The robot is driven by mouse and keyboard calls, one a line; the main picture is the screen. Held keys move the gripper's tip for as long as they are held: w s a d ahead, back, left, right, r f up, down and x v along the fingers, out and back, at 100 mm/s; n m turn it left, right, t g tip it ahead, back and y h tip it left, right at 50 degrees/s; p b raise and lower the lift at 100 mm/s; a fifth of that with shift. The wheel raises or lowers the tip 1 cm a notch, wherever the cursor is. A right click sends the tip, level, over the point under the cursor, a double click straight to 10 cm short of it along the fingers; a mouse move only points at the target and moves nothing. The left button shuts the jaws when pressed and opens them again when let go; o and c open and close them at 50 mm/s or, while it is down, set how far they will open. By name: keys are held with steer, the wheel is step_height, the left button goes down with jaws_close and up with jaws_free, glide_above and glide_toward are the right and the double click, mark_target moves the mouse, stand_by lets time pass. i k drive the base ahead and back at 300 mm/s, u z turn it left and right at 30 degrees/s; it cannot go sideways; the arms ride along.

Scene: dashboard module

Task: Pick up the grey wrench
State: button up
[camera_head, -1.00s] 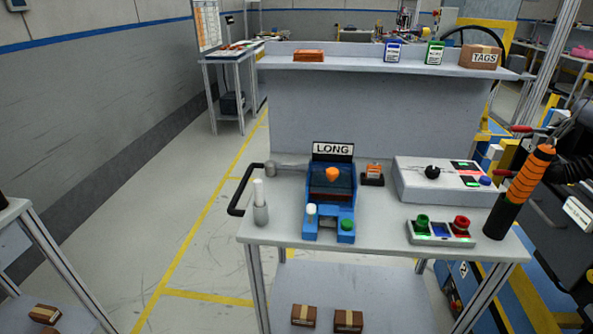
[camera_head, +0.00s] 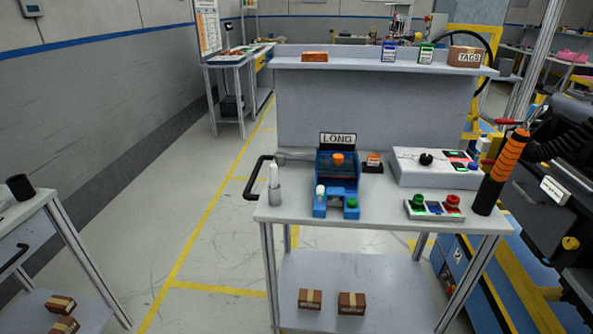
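A small grey metal piece (camera_head: 292,157) lies at the back left of the cart top, beside the blue fixture (camera_head: 337,180) with the "LONG" sign. It may be the grey wrench, but it is small and partly hidden by the fixture, so I cannot be sure. No other wrench shape is clear in the head view. My gripper is not in view.
The cart top (camera_head: 385,215) also holds a grey holder with a white-tipped item (camera_head: 274,185), a button box (camera_head: 435,207), a white control box (camera_head: 432,170) and an orange-black tool (camera_head: 503,170). A black handle (camera_head: 252,178) juts left. Floor left of the cart is clear.

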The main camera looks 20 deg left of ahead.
mark_target(280, 157)
steer(key=k, duration=0.95)
steer(key=u, duration=0.45)
steer(key=i, duration=0.75)
steer(key=u, duration=0.75)
steer(key=i, duration=1.55)
steer(key=z, duration=0.15)
